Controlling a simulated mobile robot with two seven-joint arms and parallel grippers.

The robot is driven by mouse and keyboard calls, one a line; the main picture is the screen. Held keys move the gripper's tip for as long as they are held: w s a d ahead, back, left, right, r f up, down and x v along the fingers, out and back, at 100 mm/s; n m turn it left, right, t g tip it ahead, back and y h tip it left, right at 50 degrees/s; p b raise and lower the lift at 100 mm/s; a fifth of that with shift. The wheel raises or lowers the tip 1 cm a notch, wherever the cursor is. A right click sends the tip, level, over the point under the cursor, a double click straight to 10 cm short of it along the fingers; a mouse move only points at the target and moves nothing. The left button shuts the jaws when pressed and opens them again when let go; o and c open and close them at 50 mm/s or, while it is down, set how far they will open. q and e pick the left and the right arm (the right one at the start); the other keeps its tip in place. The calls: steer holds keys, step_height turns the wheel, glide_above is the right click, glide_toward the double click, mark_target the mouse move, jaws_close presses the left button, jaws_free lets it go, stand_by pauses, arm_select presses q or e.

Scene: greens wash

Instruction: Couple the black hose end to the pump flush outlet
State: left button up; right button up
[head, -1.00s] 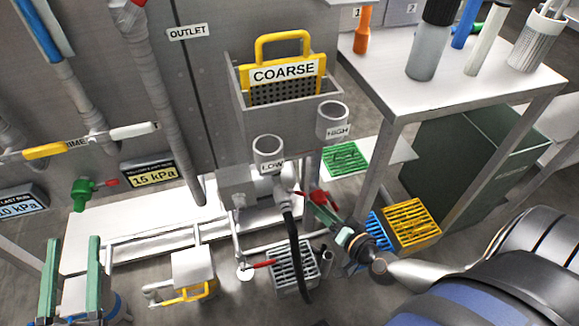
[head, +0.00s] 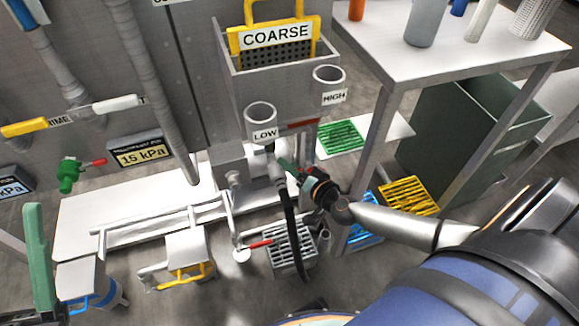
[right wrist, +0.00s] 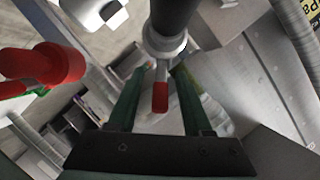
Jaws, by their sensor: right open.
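The black hose (head: 290,225) hangs from the pump (head: 233,165) below the LOW cup and runs down past a grey grate. In the right wrist view the black hose (right wrist: 175,14) enters from the top into a pale collar, with a red-tipped lever (right wrist: 160,96) below it. My right gripper (head: 283,163) is beside the hose's upper end; in the right wrist view its green fingers (right wrist: 158,92) are apart, with the lever showing between them. I cannot tell whether they touch it. The flush outlet cannot be made out. My left gripper (head: 38,250) is at the lower left, partly cut off.
A white table (head: 440,60) stands at the right. A grey grate (head: 288,243) and a yellow crate (head: 408,192) are on the floor.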

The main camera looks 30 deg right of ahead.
steer(key=shift+w+f, duration=0.1)
steer(key=shift+w, duration=0.4)
jaws_close()
stand_by(0.3)
